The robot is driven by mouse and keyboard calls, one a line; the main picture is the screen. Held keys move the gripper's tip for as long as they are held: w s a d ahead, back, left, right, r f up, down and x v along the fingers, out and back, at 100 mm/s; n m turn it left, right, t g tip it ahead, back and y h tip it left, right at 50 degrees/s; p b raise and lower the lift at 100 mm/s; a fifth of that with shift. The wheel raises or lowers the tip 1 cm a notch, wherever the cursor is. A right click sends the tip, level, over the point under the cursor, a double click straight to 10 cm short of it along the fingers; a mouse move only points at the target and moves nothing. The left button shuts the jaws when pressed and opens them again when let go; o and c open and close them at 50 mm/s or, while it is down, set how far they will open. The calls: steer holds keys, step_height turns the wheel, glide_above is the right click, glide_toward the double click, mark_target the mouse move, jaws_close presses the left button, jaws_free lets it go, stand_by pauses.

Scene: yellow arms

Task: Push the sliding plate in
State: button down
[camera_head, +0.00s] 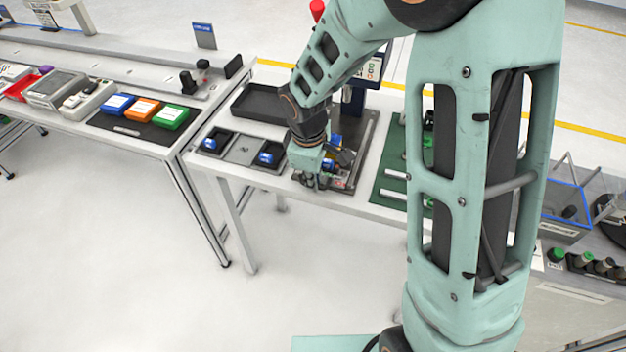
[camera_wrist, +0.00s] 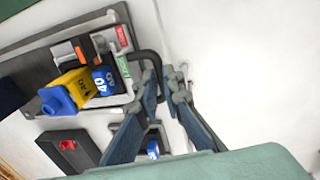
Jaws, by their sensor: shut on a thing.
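The sliding plate (camera_wrist: 118,78) is a grey piece at the front of a fixture on the table. It carries a blue cylinder marked 40 (camera_wrist: 104,81) and lies beside a yellow and blue part (camera_wrist: 70,90). A dark bent handle (camera_wrist: 146,54) sticks out from its front edge. My gripper (camera_wrist: 162,80) is shut on the handle, with a finger on each side of it. In the head view my gripper (camera_head: 311,181) is low at the table's front edge, and it hides the handle and much of the plate.
The dark fixture base (camera_head: 366,140) extends behind my gripper. A compartment tray with blue parts (camera_head: 242,150) stands to its left, with an empty black tray (camera_head: 262,104) behind. A green mat (camera_head: 388,182) lies to the right. The floor in front is clear.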

steer(key=w+d, duration=0.1)
steer(key=w, duration=0.3)
steer(key=w+d+p, duration=0.1)
steer(key=w, duration=0.2)
steer(key=w+d, duration=0.2)
steer(key=w, duration=0.2)
steer(key=shift+w+p, duration=0.3)
steer(key=shift+p, duration=0.1)
steer(key=shift+w+d+r, duration=0.1)
steer(key=shift+w+d, duration=0.05)
steer(key=c, duration=2)
jaws_free()
steer(key=shift+w, duration=0.1)
steer(key=shift+c, duration=0.2)
steer(key=r, duration=0.4)
steer(key=s+r, duration=0.1)
steer(key=r, duration=0.2)
steer(key=s+r, duration=0.1)
steer(key=r, duration=0.3)
steer(key=shift+s+a+r, duration=0.1)
steer(key=shift+a+r, duration=0.2)
steer(key=shift+r, duration=0.05)
